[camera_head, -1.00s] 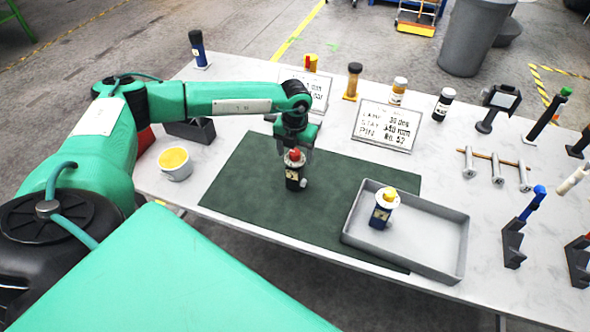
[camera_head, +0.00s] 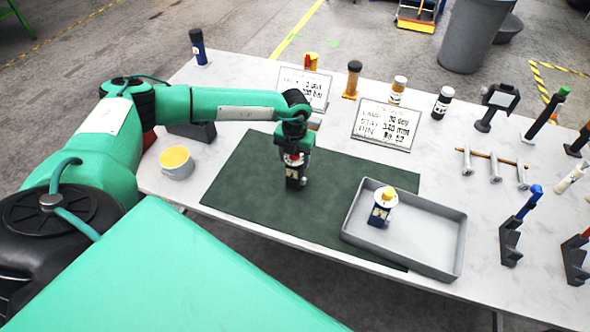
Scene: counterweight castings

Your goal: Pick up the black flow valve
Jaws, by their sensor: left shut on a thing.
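The black flow valve (camera_head: 294,178) stands upright on the dark green mat (camera_head: 240,190). It has a dark body with a small label and a red and white top. My left gripper (camera_head: 294,157) points down over the valve from above and is shut on its upper part. The gripper hides most of the valve's top. The valve's base appears to be on the mat; I cannot tell if there is a gap. My right gripper is not in view.
A grey tray (camera_head: 440,265) right of the mat holds a blue valve with a yellow top (camera_head: 381,212). A yellow-filled cup (camera_head: 177,163) stands left. Sign cards (camera_head: 386,124), bottles and tool stands (camera_head: 510,243) line the back and right. The mat's left part is clear.

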